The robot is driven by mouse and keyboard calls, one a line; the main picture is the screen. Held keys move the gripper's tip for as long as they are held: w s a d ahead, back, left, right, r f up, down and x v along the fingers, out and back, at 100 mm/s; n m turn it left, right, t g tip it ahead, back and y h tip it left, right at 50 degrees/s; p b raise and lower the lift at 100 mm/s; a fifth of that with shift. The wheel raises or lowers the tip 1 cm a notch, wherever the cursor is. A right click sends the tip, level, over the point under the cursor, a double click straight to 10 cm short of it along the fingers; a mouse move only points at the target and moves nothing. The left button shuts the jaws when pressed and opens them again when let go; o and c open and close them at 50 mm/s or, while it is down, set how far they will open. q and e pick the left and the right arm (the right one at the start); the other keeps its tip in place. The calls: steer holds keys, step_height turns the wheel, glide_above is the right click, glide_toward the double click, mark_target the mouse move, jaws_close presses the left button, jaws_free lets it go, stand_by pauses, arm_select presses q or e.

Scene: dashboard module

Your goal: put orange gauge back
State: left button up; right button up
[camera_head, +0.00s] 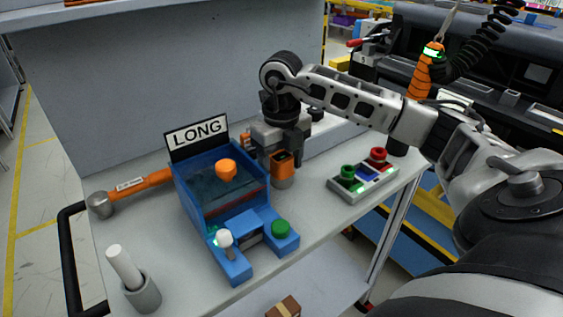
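The orange gauge (282,164), an orange block with a dark face on a round grey lower part, stands upright behind the right side of the blue box. My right gripper (281,150) points down over it, with its fingers around the upper part. I cannot tell whether the fingers press on it or whether its base touches the table. My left gripper is not in view.
The blue box (239,221) with a LONG sign (197,131) stands mid-table. An orange-handled hammer (131,188) and a grey cup (142,294) with a white stick are left. A button panel (362,180) is right. The table (320,220) is clear between the box and panel.

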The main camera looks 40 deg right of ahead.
mark_target(282, 156)
step_height(282, 156, up, 12)
steer(key=p, duration=0.2)
steer(key=shift+r, duration=0.2)
stand_by(0.3)
stand_by(0.5)
